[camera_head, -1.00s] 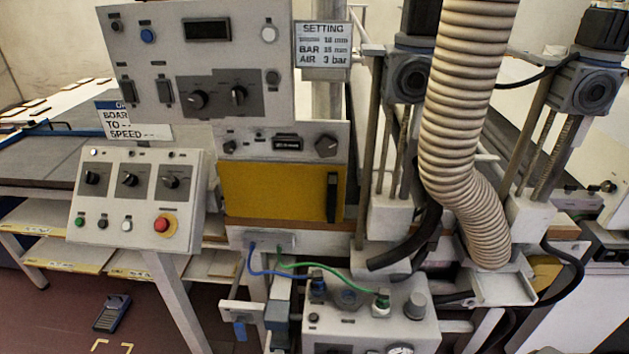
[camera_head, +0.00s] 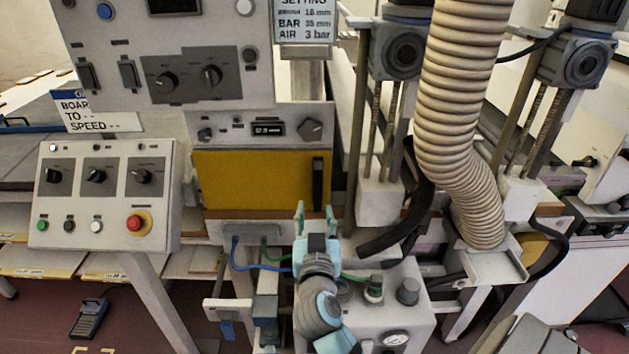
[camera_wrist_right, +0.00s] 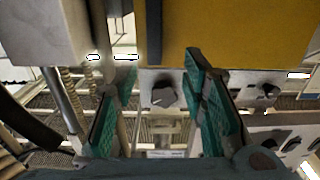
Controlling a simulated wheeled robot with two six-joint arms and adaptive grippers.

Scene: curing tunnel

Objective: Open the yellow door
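The yellow door (camera_head: 250,180) is a flat panel low on the grey control cabinet and looks closed. Its dark upright bar handle (camera_head: 318,182) is at its right edge. In the right wrist view the yellow door (camera_wrist_right: 230,30) fills the top right, with the dark handle (camera_wrist_right: 153,30) along its left edge. My right gripper (camera_head: 315,212) is open and empty, just below the handle in the head view. In the right wrist view its teal fingers (camera_wrist_right: 160,78) are spread, with a dark knob showing between them. Contact with the handle is not visible. My left gripper is out of view.
A ribbed hose (camera_head: 455,130) and black tubes (camera_head: 400,230) hang to the right of the door. A button box with a red stop button (camera_head: 135,223) stands at the left. A pneumatic box (camera_head: 410,295) with blue and green lines sits below.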

